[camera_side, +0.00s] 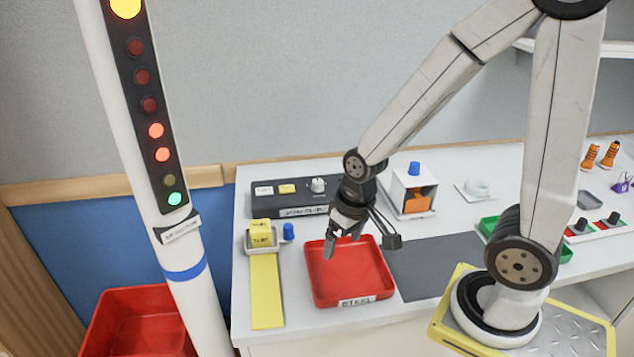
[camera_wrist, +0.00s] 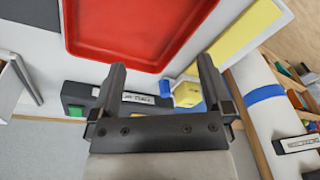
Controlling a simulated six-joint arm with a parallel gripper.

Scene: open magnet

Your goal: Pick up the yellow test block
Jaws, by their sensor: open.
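The yellow test block (camera_side: 260,230) sits in a small grey holder (camera_side: 275,246) at the far end of a yellow strip, left of the red tray. My gripper (camera_side: 343,243) is open and empty above the far part of the red tray, to the right of the block and apart from it. In the wrist view my gripper (camera_wrist: 162,72) has its fingers spread. The yellow block (camera_wrist: 187,95) shows beyond them, close to the right finger, which hides part of its surroundings.
The red tray (camera_side: 322,289) lies under my gripper. A blue knob (camera_side: 288,231) stands right beside the block. A dark control panel (camera_side: 265,203) lies behind the block. A white post (camera_side: 197,290) with lamps rises at left. The yellow strip (camera_side: 266,295) is bare.

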